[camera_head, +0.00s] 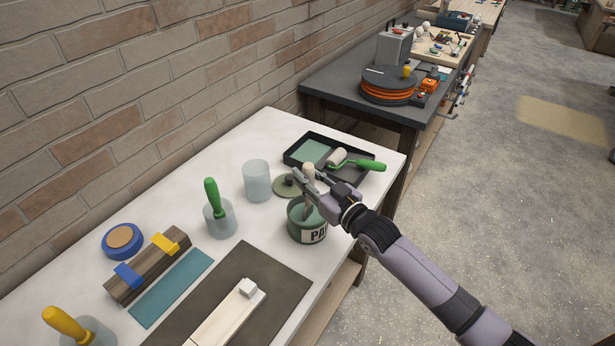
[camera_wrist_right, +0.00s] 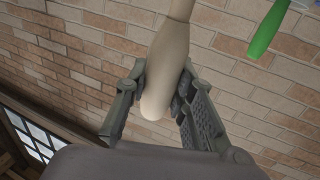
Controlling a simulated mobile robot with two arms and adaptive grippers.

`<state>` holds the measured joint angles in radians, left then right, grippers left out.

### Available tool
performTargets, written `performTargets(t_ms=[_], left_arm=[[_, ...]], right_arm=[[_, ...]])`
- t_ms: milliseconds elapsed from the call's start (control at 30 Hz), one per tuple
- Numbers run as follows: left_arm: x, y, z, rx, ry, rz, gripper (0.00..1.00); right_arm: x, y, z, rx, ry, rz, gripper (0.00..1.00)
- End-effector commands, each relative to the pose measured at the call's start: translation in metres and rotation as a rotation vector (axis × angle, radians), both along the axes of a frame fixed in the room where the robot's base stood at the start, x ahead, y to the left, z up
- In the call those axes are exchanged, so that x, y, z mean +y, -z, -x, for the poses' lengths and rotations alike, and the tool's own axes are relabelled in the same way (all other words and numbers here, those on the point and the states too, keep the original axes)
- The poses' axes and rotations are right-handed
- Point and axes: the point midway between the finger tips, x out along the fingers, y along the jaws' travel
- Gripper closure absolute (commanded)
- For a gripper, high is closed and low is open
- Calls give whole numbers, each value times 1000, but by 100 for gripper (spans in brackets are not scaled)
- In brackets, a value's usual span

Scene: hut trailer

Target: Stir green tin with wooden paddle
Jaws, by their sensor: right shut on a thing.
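The green tin (camera_head: 302,222) stands on the white table, with a pale label reading "PA" on its side. The wooden paddle (camera_head: 308,175) stands nearly upright, its lower part down at the tin's mouth; how deep it reaches is hidden. My right gripper (camera_head: 312,190) is above the tin and shut on the paddle's pale handle. In the right wrist view the paddle's rounded handle end (camera_wrist_right: 160,90) sits between both fingers. My left gripper is not in view.
A round lid (camera_head: 287,186) lies behind the tin. A black roller tray (camera_head: 330,150) with a green-handled roller (camera_head: 355,162) is behind it. A translucent cup (camera_head: 257,180) and a green-handled tool in a cup (camera_head: 219,215) stand left. A brick wall borders the table.

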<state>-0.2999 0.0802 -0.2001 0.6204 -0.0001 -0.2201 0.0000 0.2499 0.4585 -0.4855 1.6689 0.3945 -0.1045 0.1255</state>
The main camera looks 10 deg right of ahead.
Motion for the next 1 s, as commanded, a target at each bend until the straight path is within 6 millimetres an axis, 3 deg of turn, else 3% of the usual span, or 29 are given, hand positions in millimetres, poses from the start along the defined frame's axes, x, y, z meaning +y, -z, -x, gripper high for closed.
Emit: performTargets(t_ms=[1000], left_arm=[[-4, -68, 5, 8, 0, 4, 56]], right_arm=[[0, -78, 0, -1, 0, 0, 100]])
